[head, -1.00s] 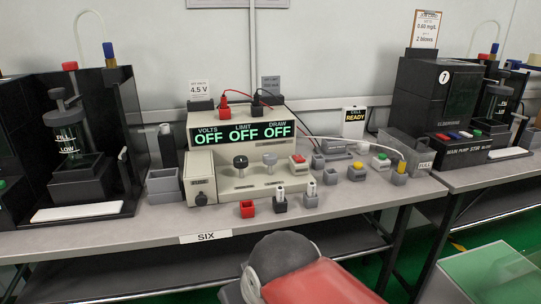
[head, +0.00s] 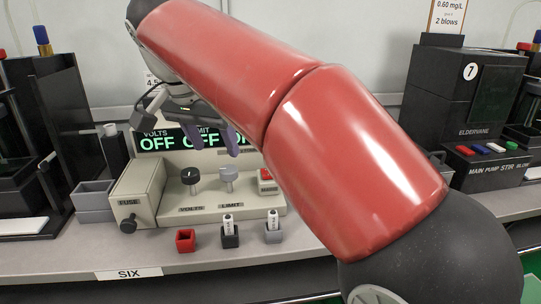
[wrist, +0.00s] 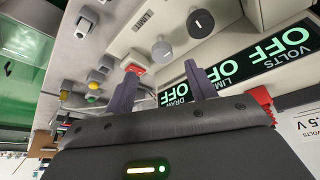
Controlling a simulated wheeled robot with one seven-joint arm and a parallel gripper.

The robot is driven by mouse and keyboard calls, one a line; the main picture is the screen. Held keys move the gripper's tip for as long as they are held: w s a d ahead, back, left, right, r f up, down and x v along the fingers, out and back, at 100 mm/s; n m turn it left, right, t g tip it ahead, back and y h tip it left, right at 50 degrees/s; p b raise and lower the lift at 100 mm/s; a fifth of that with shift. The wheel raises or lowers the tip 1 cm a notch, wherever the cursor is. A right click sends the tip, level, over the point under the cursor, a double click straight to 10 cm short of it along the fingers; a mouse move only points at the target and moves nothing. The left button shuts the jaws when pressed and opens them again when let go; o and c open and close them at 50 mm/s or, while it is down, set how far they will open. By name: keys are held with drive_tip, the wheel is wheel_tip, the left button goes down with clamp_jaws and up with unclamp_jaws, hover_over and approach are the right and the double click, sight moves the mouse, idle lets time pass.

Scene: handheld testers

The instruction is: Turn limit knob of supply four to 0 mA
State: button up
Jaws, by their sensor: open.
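The power supply (head: 150,200) is on a bench with a label that reads SIX (head: 130,274), and no "four" is readable. Its display (head: 165,141) reads OFF under VOLTS and LIMIT. The light grey LIMIT knob (head: 229,177) is right of the dark VOLTS knob (head: 190,178). My gripper (head: 212,138) is open and empty in front of the display, above the knobs. In the wrist view, the LIMIT knob (wrist: 161,50) lies beyond the gap between my open fingers (wrist: 160,72), apart from them. The VOLTS knob (wrist: 200,22) is farther right there.
A red switch (head: 266,180) is right of the LIMIT knob. A red block (head: 185,240), a dark holder (head: 230,238) and a grey holder (head: 273,237) stand in front of the supply. My red arm hides the bench to the right.

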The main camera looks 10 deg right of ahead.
sight(228, 169)
drive_tip(key=shift+m, duration=0.3)
drive_tip(key=b+x, duration=0.1)
drive_tip(key=x, duration=0.2)
drive_tip(key=w+b+x, duration=0.1)
drive_tip(key=x, duration=0.3)
drive_tip(key=shift+w+d+f, duration=0.1)
drive_tip(key=shift+d, duration=0.15)
drive_tip(key=c, duration=1)
